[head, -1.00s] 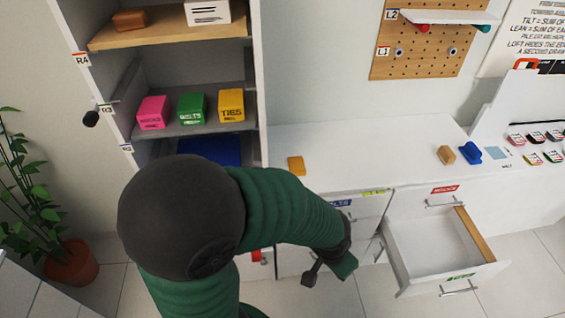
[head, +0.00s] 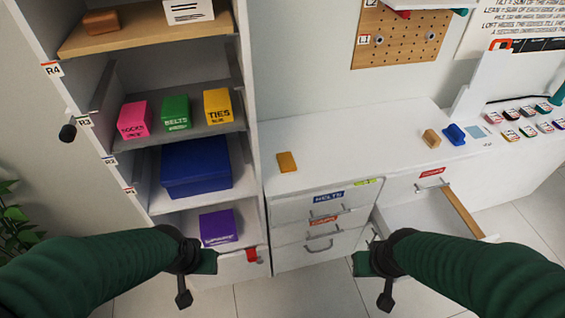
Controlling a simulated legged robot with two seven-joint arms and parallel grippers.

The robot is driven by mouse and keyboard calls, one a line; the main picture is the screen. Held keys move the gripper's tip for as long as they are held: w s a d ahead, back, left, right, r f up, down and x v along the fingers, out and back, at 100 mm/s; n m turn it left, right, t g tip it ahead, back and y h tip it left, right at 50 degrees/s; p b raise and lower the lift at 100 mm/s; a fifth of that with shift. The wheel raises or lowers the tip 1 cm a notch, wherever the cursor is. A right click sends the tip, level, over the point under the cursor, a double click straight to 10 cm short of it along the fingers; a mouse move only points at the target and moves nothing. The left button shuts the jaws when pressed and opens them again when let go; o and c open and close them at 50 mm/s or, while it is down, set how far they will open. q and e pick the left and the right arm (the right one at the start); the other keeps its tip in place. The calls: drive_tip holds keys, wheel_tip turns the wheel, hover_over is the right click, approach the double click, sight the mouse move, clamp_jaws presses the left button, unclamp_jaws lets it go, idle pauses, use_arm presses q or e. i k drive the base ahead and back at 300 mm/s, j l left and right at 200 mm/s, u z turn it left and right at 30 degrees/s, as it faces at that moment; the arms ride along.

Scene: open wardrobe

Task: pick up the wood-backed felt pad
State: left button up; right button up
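Two blocks on the white counter could be the wood-backed felt pad, and I cannot tell which from here. One is a tan block (head: 431,138) at the right, beside a blue object (head: 454,134). The other is a flat yellow-orange block (head: 287,162) at the counter's left end. My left gripper (head: 207,263) is low in front of the wardrobe shelves. My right gripper (head: 361,264) is low in front of the drawers. Both are well apart from the blocks and appear to hold nothing. Their finger opening is unclear.
An open drawer (head: 462,211) juts out at the right, partly hidden by my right arm. The wardrobe shelves hold pink (head: 134,120), green (head: 176,112) and yellow (head: 217,106) boxes, a blue bin (head: 196,168) and a purple box (head: 218,227). The counter's middle is clear.

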sight(430, 137)
drive_tip(key=i+l+u, duration=0.1)
drive_tip(key=l+u, duration=0.15)
drive_tip(key=u, duration=0.2)
drive_tip(key=l+u, duration=0.3)
drive_tip(key=u, duration=0.15)
drive_tip(key=l+u, duration=0.3)
drive_tip(key=u, duration=0.15)
drive_tip(key=l, duration=0.4)
drive_tip(key=k+l+u, duration=0.1)
drive_tip(key=l, duration=0.3)
drive_tip(key=k+l+u, duration=0.1)
drive_tip(key=l, duration=0.3)
drive_tip(key=k+l, duration=0.1)
drive_tip(key=l, duration=0.25)
drive_tip(key=k+l+u, duration=0.1)
drive_tip(key=l, duration=0.3)
drive_tip(key=k+l, duration=0.15)
drive_tip(key=l, duration=0.25)
drive_tip(key=k+l+u, duration=0.1)
drive_tip(key=l, duration=0.25)
drive_tip(key=k+l+u, duration=0.1)
drive_tip(key=l, duration=0.3)
